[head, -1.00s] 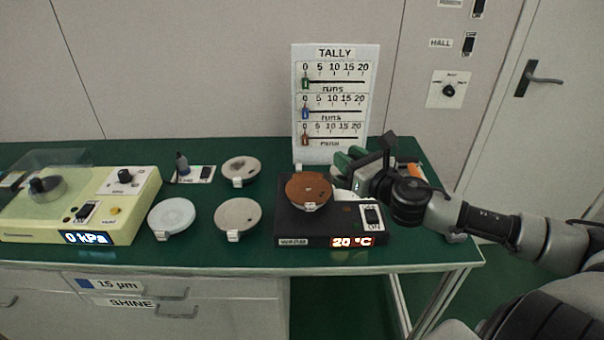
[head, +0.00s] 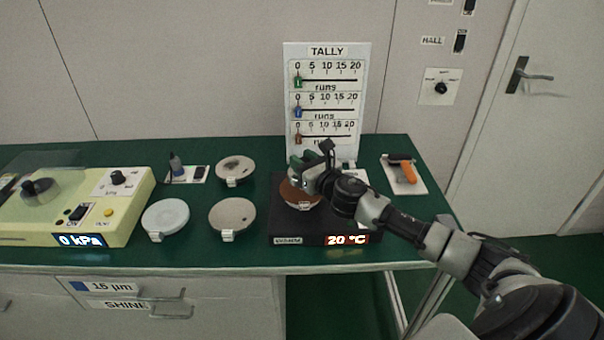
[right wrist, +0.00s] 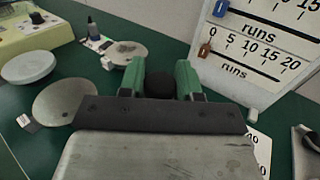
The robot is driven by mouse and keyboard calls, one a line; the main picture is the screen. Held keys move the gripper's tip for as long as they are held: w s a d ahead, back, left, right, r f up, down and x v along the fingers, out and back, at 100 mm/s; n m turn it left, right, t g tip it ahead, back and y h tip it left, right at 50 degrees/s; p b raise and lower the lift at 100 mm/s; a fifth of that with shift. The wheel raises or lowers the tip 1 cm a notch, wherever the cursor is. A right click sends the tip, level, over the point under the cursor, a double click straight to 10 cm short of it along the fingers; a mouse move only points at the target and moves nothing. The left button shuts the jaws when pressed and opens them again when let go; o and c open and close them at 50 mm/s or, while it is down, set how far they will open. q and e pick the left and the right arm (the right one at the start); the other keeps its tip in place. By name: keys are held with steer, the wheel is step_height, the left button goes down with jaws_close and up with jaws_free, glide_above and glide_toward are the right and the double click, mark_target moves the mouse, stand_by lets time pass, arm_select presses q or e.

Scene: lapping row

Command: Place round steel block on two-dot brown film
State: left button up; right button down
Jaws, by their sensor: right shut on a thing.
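The brown film (head: 291,194) covers a round disc with a pale tab on the black warming plate (head: 345,238). My right gripper (head: 300,168) is above its back right part and hides much of it, including any dots. In the right wrist view my green fingers (right wrist: 161,85) are shut on a dark rounded thing (right wrist: 160,84), seemingly the knob of the round steel block. My left gripper is not in view.
Other round discs, white (head: 165,216), grey (head: 232,215) and a back one (head: 235,167), lie left of the plate. A tally board (head: 326,100) stands close behind. A yellow pressure box (head: 110,205) is at left.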

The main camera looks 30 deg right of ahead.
steer(key=shift+w+f+b, duration=0.15)
steer(key=shift+f+b, duration=0.4)
steer(key=shift+f, duration=1.4)
steer(key=c, duration=0.8)
jaws_free()
steer(key=shift+f, duration=0.1)
steer(key=s+b, duration=0.1)
steer(key=s, duration=0.9)
steer(key=shift+s+d, duration=0.15)
steer(key=shift+s, duration=0.95)
